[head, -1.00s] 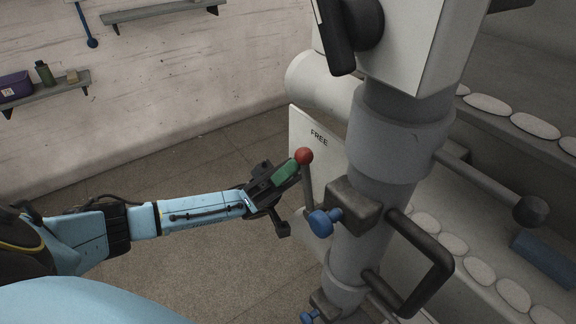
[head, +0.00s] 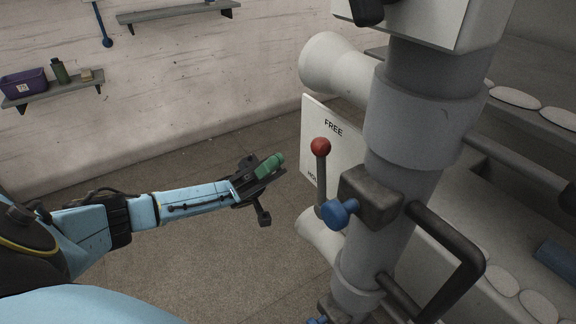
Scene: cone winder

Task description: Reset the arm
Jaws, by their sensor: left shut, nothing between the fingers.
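My left gripper (head: 270,169) is shut and empty, with green pads at its fingertips. It is in open air over the floor, left of the machine and apart from it. A lever with a red ball knob (head: 320,147) stands almost upright to the right of the gripper, in front of a white plate (head: 345,140) marked "FREE". A second, lower marking on the plate is partly hidden by the lever. My right gripper is not in view.
The machine's grey column (head: 413,115) rises on the right, with a blue-knobbed clamp block (head: 372,196) and a dark bent handle (head: 462,240). Shelves hang on the left wall, one holding a purple bin (head: 24,84) and a green bottle (head: 59,71). Floor between is clear.

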